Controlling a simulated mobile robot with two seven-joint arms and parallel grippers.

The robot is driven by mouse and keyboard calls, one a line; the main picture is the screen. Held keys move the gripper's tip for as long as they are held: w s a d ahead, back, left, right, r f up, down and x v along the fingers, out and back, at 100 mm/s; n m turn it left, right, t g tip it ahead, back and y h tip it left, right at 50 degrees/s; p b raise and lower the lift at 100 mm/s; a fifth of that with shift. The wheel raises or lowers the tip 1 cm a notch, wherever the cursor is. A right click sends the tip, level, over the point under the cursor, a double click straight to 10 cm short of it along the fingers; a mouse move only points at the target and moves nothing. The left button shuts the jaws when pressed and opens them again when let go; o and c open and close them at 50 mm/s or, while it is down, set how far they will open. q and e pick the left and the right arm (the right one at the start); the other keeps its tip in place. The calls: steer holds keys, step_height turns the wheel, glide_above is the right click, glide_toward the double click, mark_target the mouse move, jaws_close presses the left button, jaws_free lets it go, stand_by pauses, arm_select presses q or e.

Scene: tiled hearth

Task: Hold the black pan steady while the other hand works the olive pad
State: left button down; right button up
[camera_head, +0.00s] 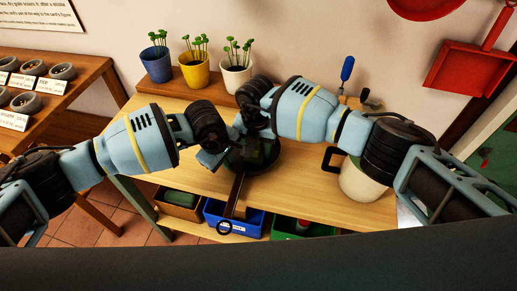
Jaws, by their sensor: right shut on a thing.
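The black pan (234,196) lies on the wooden table, its handle pointing toward the front edge and its bowl partly hidden by my grippers. My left gripper (213,158) is at the left side of the pan's bowl; its fingers are too dark and small to tell whether they are open. My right gripper (258,141) reaches in from above and is shut over the pan's bowl. A dark olive patch, seemingly the olive pad (262,151), shows at its fingertips inside the pan; most of it is hidden.
Blue (157,64), yellow (195,71) and white (236,75) seedling pots stand along the back. A cream pot (361,185) stands right of the pan, beside my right arm. Bins, including a blue bin (246,223), sit below the front edge. The table between pan and cream pot is clear.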

arm_select(q)
steer(key=shift+d+r, duration=0.1)
steer(key=shift+d, duration=0.05)
arm_select(e)
steer(key=shift+w+a, duration=0.2)
steer(key=shift+w, duration=0.05)
steer(key=shift+d, duration=0.1)
steer(key=shift+w+r, duration=0.1)
steer(key=shift+r, duration=0.1)
arm_select(q)
steer(key=shift+s, duration=0.1)
arm_select(e)
steer(key=shift+d+r, duration=0.15)
steer(key=shift+r, duration=2.75)
steer(key=shift+r, duration=0.15)
steer(key=shift+r, duration=1.35)
